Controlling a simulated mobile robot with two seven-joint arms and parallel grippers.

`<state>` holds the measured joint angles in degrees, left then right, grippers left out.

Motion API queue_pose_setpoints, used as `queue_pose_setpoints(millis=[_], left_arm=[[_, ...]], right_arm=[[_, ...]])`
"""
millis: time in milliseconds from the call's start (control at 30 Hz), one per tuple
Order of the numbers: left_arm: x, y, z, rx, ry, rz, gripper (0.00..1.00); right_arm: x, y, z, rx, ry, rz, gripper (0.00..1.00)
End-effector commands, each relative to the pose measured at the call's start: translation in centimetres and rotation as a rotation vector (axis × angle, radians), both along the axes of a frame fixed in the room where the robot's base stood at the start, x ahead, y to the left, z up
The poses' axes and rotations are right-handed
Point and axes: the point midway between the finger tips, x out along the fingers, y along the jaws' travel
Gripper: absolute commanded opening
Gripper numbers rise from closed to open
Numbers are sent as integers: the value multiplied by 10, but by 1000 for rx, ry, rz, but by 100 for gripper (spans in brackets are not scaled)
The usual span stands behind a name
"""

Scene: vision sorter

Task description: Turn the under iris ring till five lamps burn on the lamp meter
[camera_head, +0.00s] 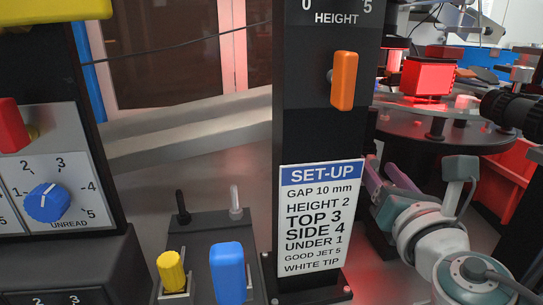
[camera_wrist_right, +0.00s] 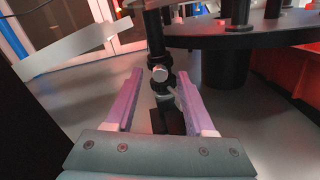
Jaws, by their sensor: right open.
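My right gripper (camera_head: 381,172) reaches in beside the right edge of the set-up post, below the round table. Its purple fingers also show in the right wrist view (camera_wrist_right: 159,80), spread apart with nothing gripped. Ahead of and between them in that view stands a black upright cylinder (camera_wrist_right: 154,40) with a silver knob (camera_wrist_right: 160,75) at its lower part. I cannot tell for sure whether this is the under camera with its iris ring. No lamp meter can be made out. My left gripper is not in view.
The set-up card (camera_head: 320,218) reads UNDER 1. Its black post (camera_head: 300,120) carries an orange handle (camera_head: 344,80). The dark round table (camera_head: 440,122) overhangs the gripper's area, and a black lens (camera_head: 505,108) is at right. Yellow (camera_head: 171,270) and blue (camera_head: 227,272) levers stand in front.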

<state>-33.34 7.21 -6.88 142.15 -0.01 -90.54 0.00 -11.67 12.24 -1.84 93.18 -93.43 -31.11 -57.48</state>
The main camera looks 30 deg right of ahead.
Motion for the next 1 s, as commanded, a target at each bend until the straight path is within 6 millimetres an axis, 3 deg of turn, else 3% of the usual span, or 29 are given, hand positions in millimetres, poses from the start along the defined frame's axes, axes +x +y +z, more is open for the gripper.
queue_pose_setpoints(millis=[367,833,1000], left_arm=[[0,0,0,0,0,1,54],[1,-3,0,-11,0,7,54],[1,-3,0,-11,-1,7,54]], right_arm=[[6,-3,0,1,0,0,53],[6,-3,0,1,0,0,0],[6,-3,0,1,0,0,0]])
